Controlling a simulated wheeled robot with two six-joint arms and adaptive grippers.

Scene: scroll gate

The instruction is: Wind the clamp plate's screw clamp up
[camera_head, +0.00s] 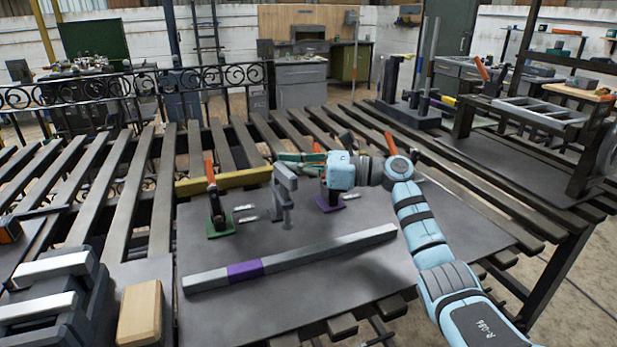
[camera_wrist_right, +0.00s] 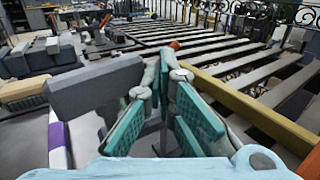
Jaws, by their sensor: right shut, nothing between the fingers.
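The clamp plate (camera_head: 330,280) is a dark grey sheet lying on the slatted table. A grey upright screw clamp (camera_head: 285,186) stands near its back middle, with a thin spindle below its arm. My right gripper (camera_head: 292,158) has teal fingers and is shut and empty, just behind and right of the clamp's top. In the right wrist view the shut fingers (camera_wrist_right: 155,85) point forward beside a grey block (camera_wrist_right: 95,88), which looks like the clamp's arm; contact cannot be told. My left gripper is not in view.
A green-based toggle clamp (camera_head: 215,205) with an orange handle stands left of the screw clamp, and a purple base (camera_head: 330,203) right of it. A yellow bar (camera_head: 225,182) lies behind. A grey bar with a purple band (camera_head: 320,254) lies in front. A wooden block (camera_head: 140,312) is front left.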

